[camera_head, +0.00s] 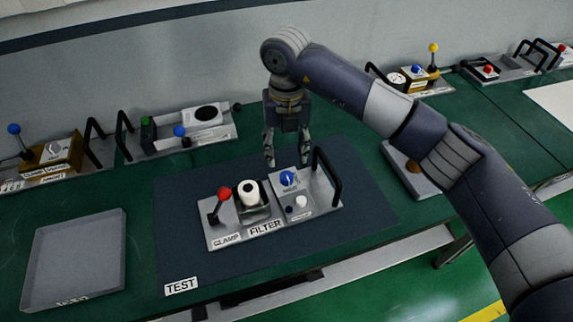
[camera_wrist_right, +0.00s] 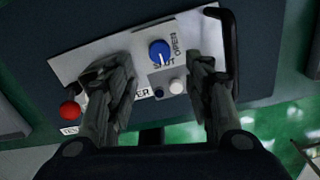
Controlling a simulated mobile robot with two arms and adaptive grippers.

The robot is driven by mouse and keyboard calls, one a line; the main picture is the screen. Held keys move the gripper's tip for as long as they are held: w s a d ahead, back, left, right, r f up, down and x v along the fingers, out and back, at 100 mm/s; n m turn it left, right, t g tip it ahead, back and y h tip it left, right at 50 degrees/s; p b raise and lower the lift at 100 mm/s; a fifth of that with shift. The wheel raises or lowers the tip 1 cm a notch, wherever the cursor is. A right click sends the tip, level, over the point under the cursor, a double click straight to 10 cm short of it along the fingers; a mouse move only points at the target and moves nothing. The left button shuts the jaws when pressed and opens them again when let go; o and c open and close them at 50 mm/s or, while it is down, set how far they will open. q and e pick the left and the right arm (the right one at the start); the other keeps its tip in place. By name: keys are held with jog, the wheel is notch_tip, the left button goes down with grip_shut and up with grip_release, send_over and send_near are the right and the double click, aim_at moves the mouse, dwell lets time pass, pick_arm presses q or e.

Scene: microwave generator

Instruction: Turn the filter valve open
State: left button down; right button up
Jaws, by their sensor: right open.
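The filter module (camera_head: 232,233) is a pale plate on the dark mat, marked FILTER and CLAMP. Its blue valve knob (camera_head: 288,178) sits on a raised block at the module's right; it also shows in the right wrist view (camera_wrist_right: 160,52). There its white mark points toward the SHUT label, with the OPEN label to the right. My right gripper (camera_head: 286,160) is open and points down, behind and above the knob in the head view. In the wrist view its fingers (camera_wrist_right: 156,68) stand apart on either side of the knob, seemingly not touching it. My left gripper is out of view.
A red-knobbed clamp lever (camera_head: 223,196) and a white cylinder (camera_head: 249,191) stand left of the knob. A black handle (camera_head: 327,175) rises close on its right. A white button (camera_head: 301,201) is in front. An empty grey tray (camera_head: 75,260) lies at left.

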aim_at(286, 175)
notch_tip(286, 175, down, 5)
jog(key=shift+s+p, duration=0.1)
jog(key=shift+p, duration=0.65)
notch_tip(286, 175, down, 3)
jog(key=shift+f+p, duration=0.2)
jog(key=shift+p, duration=0.15)
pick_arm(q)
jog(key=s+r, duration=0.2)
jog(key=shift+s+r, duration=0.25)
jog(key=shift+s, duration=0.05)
pick_arm(e)
jog(key=c, duration=1.1)
